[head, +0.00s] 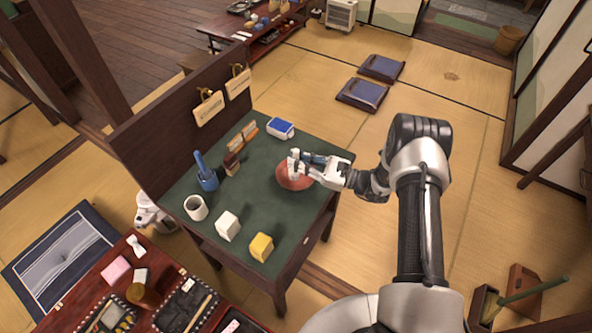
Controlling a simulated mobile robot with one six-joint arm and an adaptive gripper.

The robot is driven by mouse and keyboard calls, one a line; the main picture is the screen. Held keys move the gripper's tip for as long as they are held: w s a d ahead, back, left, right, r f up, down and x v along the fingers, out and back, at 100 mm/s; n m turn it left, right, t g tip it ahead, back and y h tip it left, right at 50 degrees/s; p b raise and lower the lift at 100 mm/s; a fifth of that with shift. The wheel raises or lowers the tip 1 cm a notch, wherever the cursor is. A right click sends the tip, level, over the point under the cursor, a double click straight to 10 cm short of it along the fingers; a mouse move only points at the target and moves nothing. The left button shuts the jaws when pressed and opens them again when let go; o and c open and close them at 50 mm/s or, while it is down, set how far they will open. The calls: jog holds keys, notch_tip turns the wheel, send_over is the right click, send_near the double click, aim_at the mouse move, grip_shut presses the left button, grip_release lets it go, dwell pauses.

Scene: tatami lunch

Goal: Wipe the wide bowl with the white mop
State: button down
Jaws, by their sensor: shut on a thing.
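The wide bowl (284,181) is reddish-brown and sits near the right edge of the green-topped table (275,216). My gripper (296,168) reaches in from the right, over the bowl, and covers part of it. It is shut on a small white thing, which looks like the white mop (293,174); the fingers hide much of it. The white thing is over the inside of the bowl; I cannot tell whether it touches the surface.
A dark panel (165,130) closes the left side.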

jog(key=m+t+h+p, duration=0.1)
jog(key=m+t+h, duration=0.1)
jog(key=t, duration=0.1)
jog(key=m+t+h+p, duration=0.2)
jog(key=t, duration=0.1)
jog(key=shift+a, duration=0.15)
jog(key=m+t+h+p, duration=0.1)
jog(key=m+t+h, duration=0.2)
jog(key=h, duration=0.1)
jog(key=shift+m, duration=0.4)
jog(key=shift+w+m+t+h, duration=0.15)
jog(key=shift+m+t+h, duration=0.4)
jog(key=shift+h, duration=0.55)
jog(key=shift+d, duration=0.2)
